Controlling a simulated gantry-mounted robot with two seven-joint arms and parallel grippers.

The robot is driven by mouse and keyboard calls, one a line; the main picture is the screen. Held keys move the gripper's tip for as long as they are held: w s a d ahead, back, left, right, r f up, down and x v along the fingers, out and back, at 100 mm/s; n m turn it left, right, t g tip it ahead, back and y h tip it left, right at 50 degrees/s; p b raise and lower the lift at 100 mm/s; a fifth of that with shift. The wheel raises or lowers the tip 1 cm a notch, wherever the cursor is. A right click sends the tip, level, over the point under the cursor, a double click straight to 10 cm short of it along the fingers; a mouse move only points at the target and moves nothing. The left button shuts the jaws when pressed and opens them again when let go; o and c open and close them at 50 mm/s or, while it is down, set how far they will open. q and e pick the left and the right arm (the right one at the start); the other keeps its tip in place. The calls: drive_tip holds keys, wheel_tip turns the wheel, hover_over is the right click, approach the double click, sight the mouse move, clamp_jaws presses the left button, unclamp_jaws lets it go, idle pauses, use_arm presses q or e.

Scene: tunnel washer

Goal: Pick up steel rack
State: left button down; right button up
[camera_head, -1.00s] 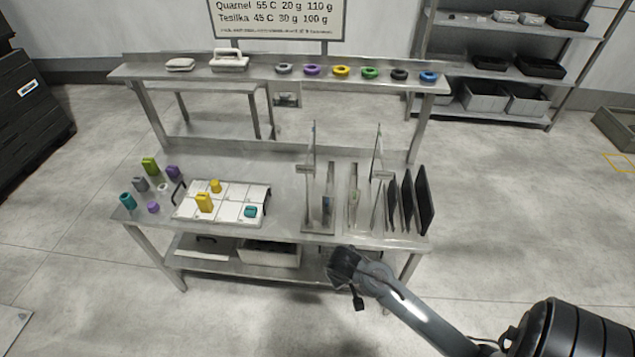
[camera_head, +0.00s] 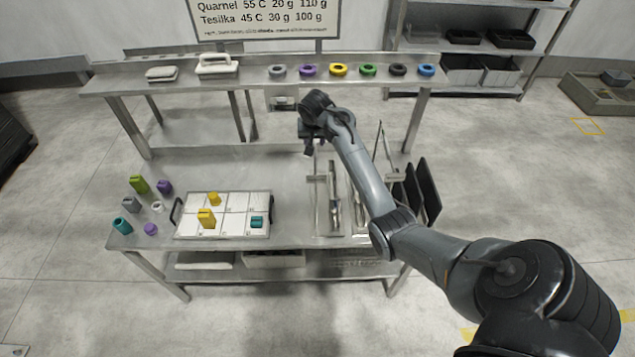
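Two narrow upright steel racks stand side by side on the right half of the table. The left steel rack (camera_head: 323,218) has a flat base and a tall thin post. The right one (camera_head: 356,222) is partly hidden behind my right arm. I cannot tell which one the task means. My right gripper (camera_head: 309,147) hangs above the table's back part, over the top of the left rack and apart from it as far as I can see. Its fingers are small and dark, so I cannot tell if they are open. My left gripper is not in view.
A white tiled tray (camera_head: 250,199) with colored blocks lies left of the racks. Dark upright panels (camera_head: 428,190) stand at the table's right end. The raised back shelf (camera_head: 190,81) carries several colored rings.

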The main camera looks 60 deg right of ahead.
drive_tip(key=shift+s+x, duration=0.25)
drive_tip(key=shift+x, duration=4)
drive_tip(key=shift+d, duration=0.1)
drive_tip(key=shift+c, duration=0.4)
clamp_jaws()
drive_tip(key=shift+r, duration=0.25)
drive_tip(key=shift+f, duration=0.1)
